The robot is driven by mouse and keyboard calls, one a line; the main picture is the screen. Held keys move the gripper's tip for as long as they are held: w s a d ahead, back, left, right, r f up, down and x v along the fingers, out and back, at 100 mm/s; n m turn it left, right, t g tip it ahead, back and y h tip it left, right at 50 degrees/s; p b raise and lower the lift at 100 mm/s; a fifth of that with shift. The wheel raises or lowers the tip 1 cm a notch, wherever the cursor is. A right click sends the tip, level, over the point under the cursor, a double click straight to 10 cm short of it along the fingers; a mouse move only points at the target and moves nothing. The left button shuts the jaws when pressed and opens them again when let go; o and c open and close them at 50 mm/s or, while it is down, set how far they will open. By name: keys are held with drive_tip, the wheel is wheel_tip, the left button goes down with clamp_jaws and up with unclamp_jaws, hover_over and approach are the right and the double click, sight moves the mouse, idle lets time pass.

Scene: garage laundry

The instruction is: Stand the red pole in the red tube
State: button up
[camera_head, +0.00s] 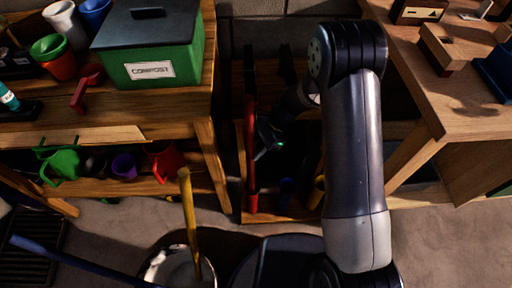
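The red pole (250,130) stands roughly upright in the dark gap between the two wooden benches. Its lower end meets or overlaps a red tube (252,203) at the front left of a low wooden rack (278,216). I cannot tell whether the pole is inside the tube or in front of or behind it. My gripper (262,146) is just right of the pole, at about its middle. Its fingers are dark and small, so I cannot tell if they touch or hold the pole.
The rack also has a blue tube (287,190) and a yellow tube (318,192). A pail (180,268) with a yellow pole (190,222) stands in front. A green compost bin (150,60) is on the left bench. The right bench (440,95) is close to my arm.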

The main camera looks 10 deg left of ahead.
drive_tip(key=o, duration=0.4)
drive_tip(key=shift+r, duration=0.15)
drive_tip(key=p+v, duration=0.1)
drive_tip(key=v, duration=0.9)
drive_tip(key=shift+w+d+r, duration=0.1)
drive_tip(key=shift+d+r, duration=0.1)
drive_tip(key=shift+r, duration=0.05)
drive_tip(key=shift+s+a+r+p+x, duration=0.1)
drive_tip(key=shift+a+x, duration=0.05)
drive_tip(key=shift+x, duration=1.35)
drive_tip(key=shift+s+a+r+p+x, duration=0.1)
drive_tip(key=shift+a+r+x, duration=0.05)
drive_tip(key=shift+x, duration=1.35)
drive_tip(key=shift+s+a+r+p+x, duration=0.1)
drive_tip(key=shift+x, duration=1.4)
drive_tip(key=shift+f, duration=0.1)
